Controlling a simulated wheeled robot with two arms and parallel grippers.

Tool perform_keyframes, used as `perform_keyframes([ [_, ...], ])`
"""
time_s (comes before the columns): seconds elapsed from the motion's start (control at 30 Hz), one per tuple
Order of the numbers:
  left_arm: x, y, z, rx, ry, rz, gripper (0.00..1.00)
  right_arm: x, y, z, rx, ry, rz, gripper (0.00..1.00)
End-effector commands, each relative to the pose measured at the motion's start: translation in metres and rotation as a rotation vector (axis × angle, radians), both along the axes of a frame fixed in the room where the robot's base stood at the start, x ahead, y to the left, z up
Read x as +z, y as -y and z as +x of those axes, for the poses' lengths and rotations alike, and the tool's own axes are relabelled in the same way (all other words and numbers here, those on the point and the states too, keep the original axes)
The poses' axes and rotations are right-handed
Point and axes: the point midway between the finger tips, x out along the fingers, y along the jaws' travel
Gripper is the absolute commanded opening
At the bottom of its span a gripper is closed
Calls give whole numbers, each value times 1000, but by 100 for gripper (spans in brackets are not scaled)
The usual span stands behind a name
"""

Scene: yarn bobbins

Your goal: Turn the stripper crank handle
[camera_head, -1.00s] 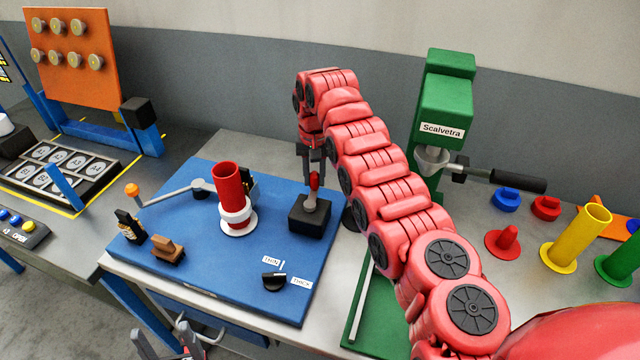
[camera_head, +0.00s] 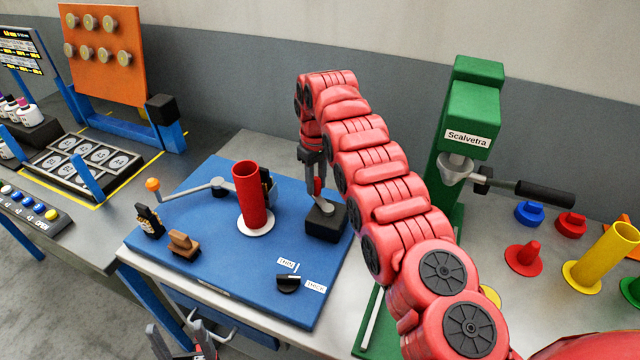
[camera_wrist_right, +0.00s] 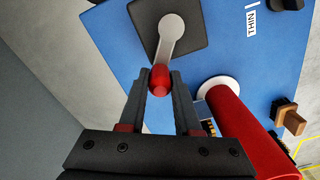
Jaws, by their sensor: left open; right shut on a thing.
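A crank with a grey arm and red knob (camera_wrist_right: 160,80) is mounted on a black box (camera_head: 326,224) on the blue board (camera_head: 230,270). My right gripper (camera_head: 316,188) points down and is shut on the red knob; its fingers (camera_wrist_right: 160,85) lie on both sides of it in the right wrist view. In the head view the fingers partly hide the knob. A second crank with an orange ball knob (camera_head: 153,184) stands at the board's left, untouched. My left gripper (camera_head: 182,342) is open and empty at the bottom edge, below the board.
A red tube (camera_head: 250,195) stands on a white disc (camera_head: 257,225) left of the black box. A brown block (camera_head: 184,243) and a black dial (camera_head: 288,283) sit on the board. A green press (camera_head: 470,120) stands to the right behind my right arm.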

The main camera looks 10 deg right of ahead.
Motion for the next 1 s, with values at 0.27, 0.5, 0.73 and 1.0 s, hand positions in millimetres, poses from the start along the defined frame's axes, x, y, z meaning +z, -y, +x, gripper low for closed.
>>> perform_keyframes([
  [0.27,-9,0,0,0,0,0,70,0,-5,-1,83,4,2,0],
  [0.5,-9,0,0,0,0,0,70,1,-6,-2,100,3,3,0],
  [0.73,-9,0,0,0,0,0,70,1,-6,-2,99,2,2,0],
  [1.0,-9,0,0,0,0,0,70,0,-5,-2,98,1,1,62],
])
